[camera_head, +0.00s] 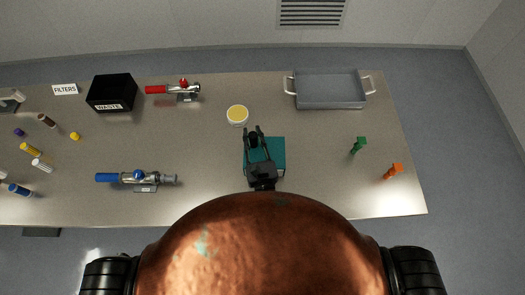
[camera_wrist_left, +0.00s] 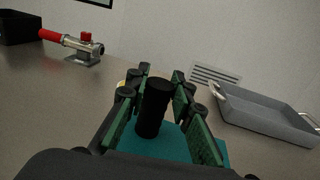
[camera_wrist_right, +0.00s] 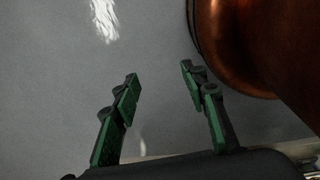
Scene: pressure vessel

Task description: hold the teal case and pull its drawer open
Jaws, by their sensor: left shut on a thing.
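The teal case (camera_head: 278,148) sits on the grey table near its front edge, partly covered by my left arm. Its teal top (camera_wrist_left: 175,143) also shows in the left wrist view. My left gripper (camera_head: 256,133) is over the case and shut on a black cylindrical post (camera_wrist_left: 153,108), which stands up between its green-padded fingers. Where the post meets the case is hard to make out. I cannot make out the drawer. My right gripper (camera_wrist_right: 161,72) shows only in the right wrist view, open and empty over the plain grey floor.
A yellow-topped round dish (camera_head: 237,115) stands just behind the case. A grey tray (camera_head: 331,103) is at the back right. Green (camera_head: 358,145) and orange (camera_head: 393,171) pieces lie at right. A blue-handled valve (camera_head: 140,178) lies at left. The table between case and green piece is clear.

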